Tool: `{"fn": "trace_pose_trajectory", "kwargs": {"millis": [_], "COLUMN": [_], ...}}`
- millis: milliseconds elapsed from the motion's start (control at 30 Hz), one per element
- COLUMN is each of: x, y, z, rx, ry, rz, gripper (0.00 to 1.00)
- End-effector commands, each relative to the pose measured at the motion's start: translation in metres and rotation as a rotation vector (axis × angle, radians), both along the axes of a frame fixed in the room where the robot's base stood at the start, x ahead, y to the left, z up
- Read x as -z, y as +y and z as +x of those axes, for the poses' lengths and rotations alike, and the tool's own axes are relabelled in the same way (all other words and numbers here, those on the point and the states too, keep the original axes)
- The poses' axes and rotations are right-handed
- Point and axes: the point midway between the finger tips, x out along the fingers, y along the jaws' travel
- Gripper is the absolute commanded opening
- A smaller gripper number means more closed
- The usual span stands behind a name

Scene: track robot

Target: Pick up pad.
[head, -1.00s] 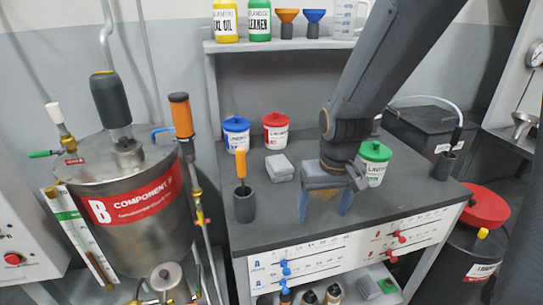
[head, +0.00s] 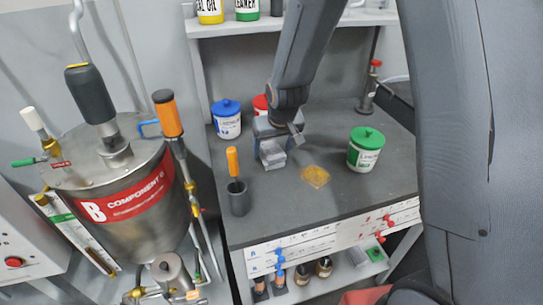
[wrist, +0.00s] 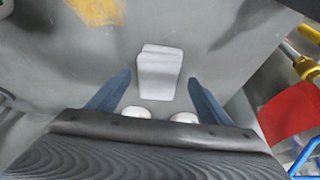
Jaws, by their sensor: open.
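The pad is a light grey folded block (head: 272,160) on the dark bench top, below my gripper (head: 276,148) in the head view. In the wrist view, the pad (wrist: 160,72) lies between the tips of my two blue fingers (wrist: 158,80), with a gap on each side. My gripper is open and points down at it. The gripper hides part of the pad in the head view. I cannot tell the exact height of the fingertips above the bench.
A yellow-brown patch (head: 315,176) is right of the pad. A green-lidded tub (head: 367,150) stands farther right. A blue-lidded tub (head: 227,118) and a red-lidded tub (head: 261,105) are behind. A dark cup (head: 238,198) with an orange-handled tool is at front left.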

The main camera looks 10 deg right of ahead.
Motion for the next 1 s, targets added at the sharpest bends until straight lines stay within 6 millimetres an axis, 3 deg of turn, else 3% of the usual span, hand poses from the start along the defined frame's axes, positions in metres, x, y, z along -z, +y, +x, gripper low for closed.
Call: {"fn": "trace_pose_trajectory", "kwargs": {"millis": [300, 667, 900, 1000], "x": [0.031, 0.036, 0.036, 0.036], "y": [0.001, 0.001, 0.001, 0.001], "z": [0.011, 0.014, 0.013, 0.013], "rx": [0.002, 0.003, 0.003, 0.003], "ry": [0.002, 0.0, 0.0, 0.0], "rz": [-0.001, 0.0, 0.0, 0.0], "gripper": [0.73, 0.72, 0.31, 0.2]}}
